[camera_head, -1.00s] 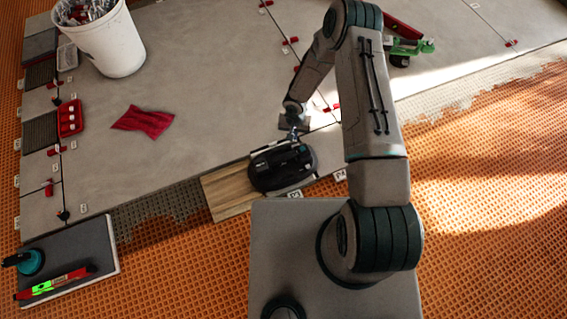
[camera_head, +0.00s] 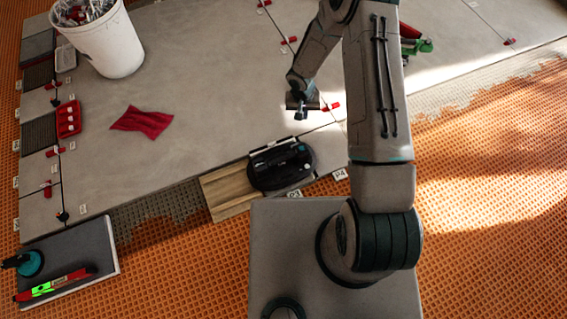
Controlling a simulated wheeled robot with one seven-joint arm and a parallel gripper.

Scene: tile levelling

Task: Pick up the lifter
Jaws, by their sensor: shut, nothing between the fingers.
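A teal round suction cup (camera_head: 30,263) sits on a loose grey tile (camera_head: 75,262) at the lower left. I cannot tell for sure which of the two is the lifter.
A red and green level (camera_head: 55,284) lies on the loose tile. A white bucket (camera_head: 105,45), a red cloth (camera_head: 141,121) and a red tray (camera_head: 69,119) stand on the tiled floor (camera_head: 200,80). Red clips line the joints.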

